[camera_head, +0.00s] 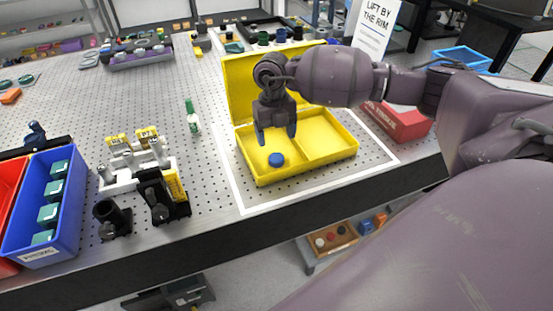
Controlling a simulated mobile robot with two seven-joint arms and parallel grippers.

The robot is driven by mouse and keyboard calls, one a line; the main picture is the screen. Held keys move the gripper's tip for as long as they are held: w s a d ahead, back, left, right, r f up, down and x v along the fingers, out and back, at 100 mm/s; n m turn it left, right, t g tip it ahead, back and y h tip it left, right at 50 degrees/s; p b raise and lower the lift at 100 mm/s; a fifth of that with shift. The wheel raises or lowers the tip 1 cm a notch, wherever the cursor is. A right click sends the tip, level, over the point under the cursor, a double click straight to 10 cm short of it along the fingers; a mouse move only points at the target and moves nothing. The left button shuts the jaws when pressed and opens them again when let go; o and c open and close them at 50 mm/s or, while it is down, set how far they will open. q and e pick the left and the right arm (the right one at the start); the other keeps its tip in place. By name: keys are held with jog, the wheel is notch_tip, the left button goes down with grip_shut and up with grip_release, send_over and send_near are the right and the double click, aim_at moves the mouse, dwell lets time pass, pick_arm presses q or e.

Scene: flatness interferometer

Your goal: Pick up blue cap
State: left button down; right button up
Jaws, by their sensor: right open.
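The blue cap (276,160) is a small round blue piece lying in the left compartment of an open yellow case (308,168). The case's lid stands up at the back, and a divider splits its tray into compartments. My right gripper (276,138) comes in from the right and points down over the left compartment. Its two fingers are spread and empty, with the tips just behind and above the blue cap in the picture. I cannot tell the exact height gap. My left gripper does not show.
A white outline on the perforated table surrounds the case. A red box (405,122) stands to its right, a green-white bottle (193,117) to its left. Black and white fixtures (160,196) and a blue bin (66,218) are further left. The table's front edge is close.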

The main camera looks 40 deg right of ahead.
aim_at(277, 157)
jog(key=shift+s+a+f+p, duration=0.15)
jog(key=shift+s+f, duration=0.1)
jog(key=shift+f, duration=0.8)
jog(key=shift+s+a+f+p, duration=0.1)
jog(key=shift+s+f, duration=0.1)
jog(key=shift+f, duration=0.8)
jog(key=shift+s+a+f+p, duration=0.15)
jog(key=shift+s+f, duration=0.1)
jog(key=shift+f, duration=0.8)
jog(key=c, duration=1)
jog(key=shift+c, duration=0.2)
